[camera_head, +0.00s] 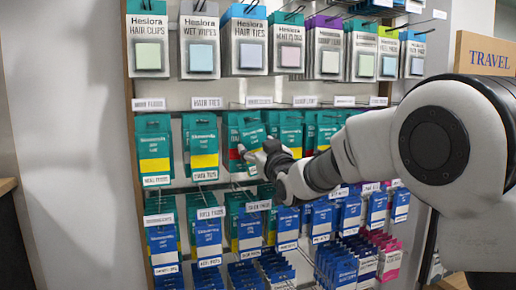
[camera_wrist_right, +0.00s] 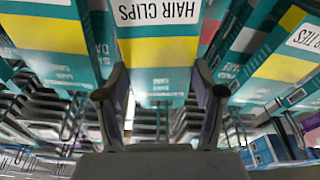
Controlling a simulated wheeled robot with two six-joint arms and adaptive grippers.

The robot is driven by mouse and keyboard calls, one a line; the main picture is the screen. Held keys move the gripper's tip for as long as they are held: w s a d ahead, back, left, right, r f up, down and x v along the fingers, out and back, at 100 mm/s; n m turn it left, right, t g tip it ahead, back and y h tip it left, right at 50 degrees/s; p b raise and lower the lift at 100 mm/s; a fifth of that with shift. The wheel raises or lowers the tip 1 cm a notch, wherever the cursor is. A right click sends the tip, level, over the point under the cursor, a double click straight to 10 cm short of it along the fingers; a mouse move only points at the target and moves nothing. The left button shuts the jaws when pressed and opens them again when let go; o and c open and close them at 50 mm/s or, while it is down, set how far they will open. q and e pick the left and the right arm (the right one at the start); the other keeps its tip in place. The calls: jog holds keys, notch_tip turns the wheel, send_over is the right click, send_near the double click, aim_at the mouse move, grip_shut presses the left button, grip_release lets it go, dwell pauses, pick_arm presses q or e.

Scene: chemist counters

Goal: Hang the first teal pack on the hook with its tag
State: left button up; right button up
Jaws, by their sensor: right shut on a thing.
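My right gripper (camera_head: 262,157) is shut on a teal pack (camera_head: 252,135) at the middle of the rack's teal row. In the right wrist view the pack (camera_wrist_right: 160,78) sits between the two fingers (camera_wrist_right: 162,108), with a yellow band and a white "HAIR CLIPS" label. In the head view the gripper and neighbouring packs partly hide it. More teal packs hang to the left (camera_head: 153,150) and (camera_head: 201,145), and behind the gripper to the right (camera_head: 290,133). White tags (camera_head: 207,102) line the strip above this row. I cannot tell whether the held pack is on a hook.
Boxed hair goods (camera_head: 249,42) hang in the row above. Blue packs (camera_head: 208,236) and pink packs (camera_head: 390,258) hang below on protruding wire hooks. My right arm covers the right side. A "TRAVEL" sign (camera_head: 486,54) stands at the right.

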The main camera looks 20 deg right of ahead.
jog(key=o, duration=1.3)
jog(key=shift+c, duration=0.2)
